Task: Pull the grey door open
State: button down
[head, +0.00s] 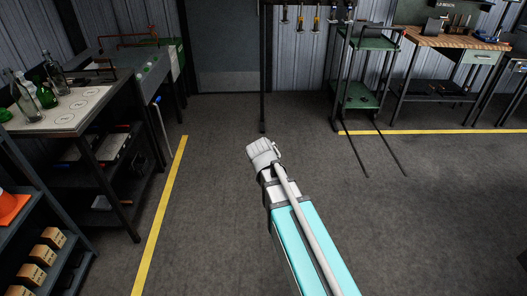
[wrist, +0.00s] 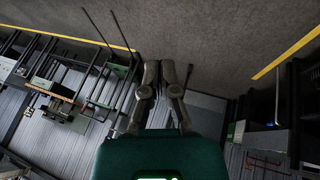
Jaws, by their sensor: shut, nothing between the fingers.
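The grey door (head: 228,45) stands in the back wall, at the top of the head view, with a lighter band along its bottom. It looks closed, its top is cut off, and I see no handle. In the wrist view, which is turned over, part of the door (wrist: 207,105) shows right of the fingers. My gripper (wrist: 159,66) is shut and empty in the wrist view. In the head view my arm reaches forward over the floor, well short of the door, and the fingers cannot be made out.
A bench with bottles (head: 62,108) stands at left, with a shelf of boxes (head: 42,262) nearer. A green trolley (head: 362,95) and a wooden-topped workbench (head: 445,40) stand at back right. A dark post (head: 263,80) rises right of the door. The middle floor is clear.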

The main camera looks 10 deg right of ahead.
jog(key=s+r+g+y+p, duration=0.2)
jog(key=s+r+p, duration=0.1)
jog(key=s, duration=0.3)
jog(key=s+r+n+g+y+p, duration=0.1)
jog(key=s+r+g+y+p, duration=0.1)
jog(key=s, duration=0.5)
jog(key=shift+s+r+p, duration=0.3)
jog(key=shift+r+p, duration=0.25)
jog(key=shift+p, duration=0.45)
jog(key=shift+a, duration=0.1)
